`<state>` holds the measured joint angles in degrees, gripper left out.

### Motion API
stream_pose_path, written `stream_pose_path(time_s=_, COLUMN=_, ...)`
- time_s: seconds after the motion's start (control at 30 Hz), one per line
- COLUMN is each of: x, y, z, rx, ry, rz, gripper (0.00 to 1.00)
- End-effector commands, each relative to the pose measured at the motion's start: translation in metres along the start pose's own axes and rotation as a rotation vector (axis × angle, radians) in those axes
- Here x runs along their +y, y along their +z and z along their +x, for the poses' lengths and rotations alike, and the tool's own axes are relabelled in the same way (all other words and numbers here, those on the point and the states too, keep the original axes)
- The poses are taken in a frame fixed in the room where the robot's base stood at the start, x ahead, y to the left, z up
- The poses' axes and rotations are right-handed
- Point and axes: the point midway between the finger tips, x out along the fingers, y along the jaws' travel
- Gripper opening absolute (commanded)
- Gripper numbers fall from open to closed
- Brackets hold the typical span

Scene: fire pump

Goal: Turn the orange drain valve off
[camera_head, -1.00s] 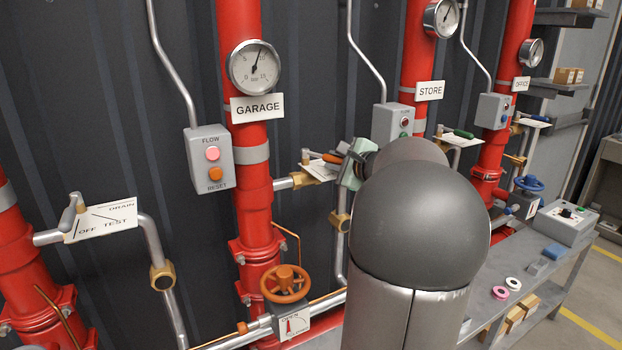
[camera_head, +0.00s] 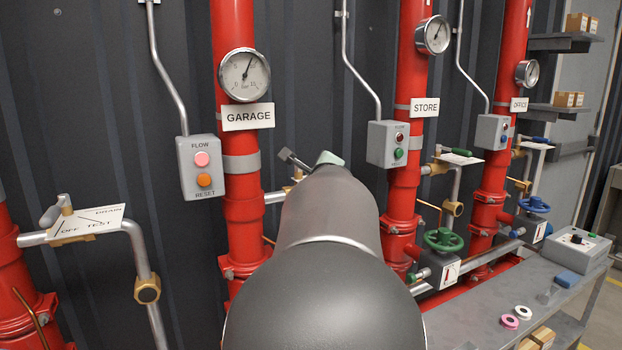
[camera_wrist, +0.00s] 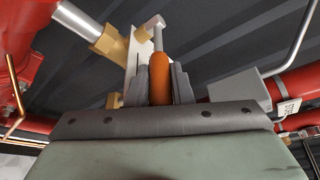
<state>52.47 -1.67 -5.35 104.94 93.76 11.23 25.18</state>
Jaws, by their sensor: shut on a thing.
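The orange drain valve handle (camera_wrist: 160,78) shows in the wrist view, standing between the two dark fingers of my gripper (camera_wrist: 160,88). My gripper is shut on it. The handle's metal stem runs up from the orange grip beside a pale label plate (camera_wrist: 138,72) and a brass valve body (camera_wrist: 108,42). In the head view my arm covers the valve and most of my gripper. Only a pale green part of the gripper (camera_head: 328,158) shows above the arm, just right of the red GARAGE pipe (camera_head: 242,195). The lever's exact angle against the label cannot be read.
A grey FLOW/RESET box (camera_head: 202,166) is left of the GARAGE pipe, and another box (camera_head: 388,144) is on the right. A green handwheel (camera_head: 444,240) and the STORE pipe (camera_head: 405,190) stand right of my arm. A grey bench (camera_head: 500,290) holds small parts and a control box (camera_head: 568,249).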

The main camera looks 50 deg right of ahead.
Motion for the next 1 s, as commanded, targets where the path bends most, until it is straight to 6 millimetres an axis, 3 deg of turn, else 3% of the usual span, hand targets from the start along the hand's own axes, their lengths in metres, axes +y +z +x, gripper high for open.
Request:
stream_pose_path(time_s=0.2, x=0.001, y=0.0, z=0.0, rx=0.0, ry=0.001, rz=0.002, gripper=0.0)
stream_pose_path(time_s=0.23, x=0.001, y=0.0, z=0.0, rx=0.0, ry=0.001, rz=0.002, gripper=0.28)
stream_pose_path(time_s=0.3, x=0.001, y=0.0, z=0.0, rx=0.0, ry=0.001, rz=0.001, gripper=0.41)
stream_pose_path(time_s=0.67, x=0.0, y=0.001, z=-0.006, rx=-0.002, ry=0.0, rz=0.0, gripper=0.41)
stream_pose_path(time_s=1.0, x=-0.003, y=0.003, z=-0.073, rx=-0.003, ry=-0.002, rz=0.0, gripper=0.41)
